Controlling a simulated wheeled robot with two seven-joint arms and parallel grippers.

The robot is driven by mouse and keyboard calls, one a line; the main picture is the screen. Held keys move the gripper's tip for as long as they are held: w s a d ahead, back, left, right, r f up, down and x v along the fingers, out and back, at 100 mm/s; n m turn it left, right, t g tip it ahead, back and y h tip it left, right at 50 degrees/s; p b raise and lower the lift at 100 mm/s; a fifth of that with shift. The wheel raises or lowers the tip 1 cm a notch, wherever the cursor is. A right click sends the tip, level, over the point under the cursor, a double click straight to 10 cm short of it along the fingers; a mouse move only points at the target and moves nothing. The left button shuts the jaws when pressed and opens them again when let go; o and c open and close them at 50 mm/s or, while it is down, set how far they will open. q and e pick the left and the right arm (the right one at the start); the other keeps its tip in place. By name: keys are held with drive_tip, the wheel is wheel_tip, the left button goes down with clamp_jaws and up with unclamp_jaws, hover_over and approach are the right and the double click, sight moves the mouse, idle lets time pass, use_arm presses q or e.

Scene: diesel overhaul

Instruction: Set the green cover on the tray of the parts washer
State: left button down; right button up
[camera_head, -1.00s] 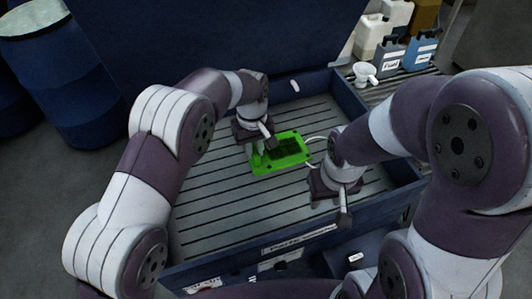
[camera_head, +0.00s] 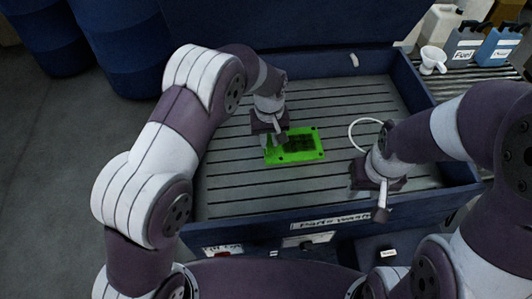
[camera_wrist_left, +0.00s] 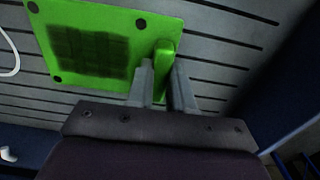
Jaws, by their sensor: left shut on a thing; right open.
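The green cover (camera_head: 305,154) is a flat bright-green plate with a dark grid patch and bolt holes, over the slatted tray (camera_head: 232,190) of the parts washer. It looks level, but I cannot tell whether it rests on the slats or is just above them. My left gripper (camera_head: 274,139) is at the cover's left edge. In the left wrist view, its two fingers (camera_wrist_left: 165,85) are shut on a raised green tab of the cover (camera_wrist_left: 110,18). My right gripper (camera_head: 376,182) is open, right of the cover and apart from it; its fingertips are largely hidden.
The blue washer wall (camera_head: 415,80) rims the tray, with the raised lid behind. A white hose (camera_head: 353,128) loops between the cover and my right gripper. Jugs (camera_head: 463,45) and a white funnel (camera_head: 433,59) stand at the back right. Slats left and behind are bare.

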sight(353, 207)
use_arm(q)
drive_tip(key=a+f, duration=0.1)
drive_tip(key=a, duration=0.1)
drive_tip(key=a+f+b, duration=0.1)
drive_tip(key=shift+a+f, duration=0.3)
drive_tip(key=shift+a, duration=0.1)
use_arm(e)
wheel_tip(353, 207, down, 2)
drive_tip(key=shift+w+f, duration=0.1)
drive_tip(key=shift+f, duration=0.05)
use_arm(q)
wheel_tip(353, 207, down, 4)
drive_tip(key=b, duration=0.4)
drive_tip(key=shift+s, duration=0.1)
use_arm(e)
wheel_tip(353, 207, down, 4)
drive_tip(key=shift+r, duration=0.15)
use_arm(q)
drive_tip(key=shift+r+p, duration=0.2)
drive_tip(key=shift+p, duration=0.1)
use_arm(e)
drive_tip(key=shift+r, duration=0.25)
use_arm(q)
drive_tip(key=shift+f, duration=0.15)
drive_tip(key=c, duration=1)
unclamp_jaws()
